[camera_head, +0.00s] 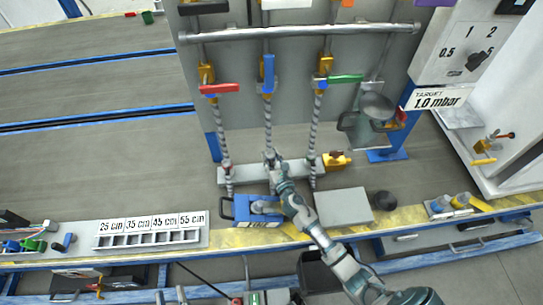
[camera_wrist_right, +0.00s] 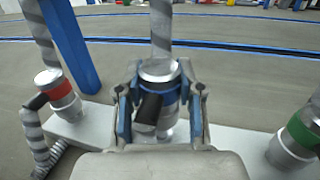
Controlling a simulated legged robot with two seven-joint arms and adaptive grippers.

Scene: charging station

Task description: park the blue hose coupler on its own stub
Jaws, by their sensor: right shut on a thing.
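The blue hose coupler (camera_wrist_right: 160,72) has a silver top, a blue ring and a black lever, and a grey spiral hose rises from it. My right gripper (camera_wrist_right: 160,112) is shut around it, a finger on each side. The coupler is upright above the pale bar (camera_wrist_right: 232,138); its lower end is partly hidden, so I cannot tell whether it is seated on a stub. In the head view my right gripper (camera_head: 273,163) is at the middle of the bar (camera_head: 245,174), below the blue-handled valve (camera_head: 268,75).
A red-ringed coupler (camera_wrist_right: 55,88) stands left and a green-ringed one (camera_wrist_right: 298,136) right on the bar. A blue case (camera_head: 240,208), a grey block (camera_head: 343,207) and a yellow fitting (camera_head: 338,160) are close by. A length rack (camera_head: 150,232) lies left.

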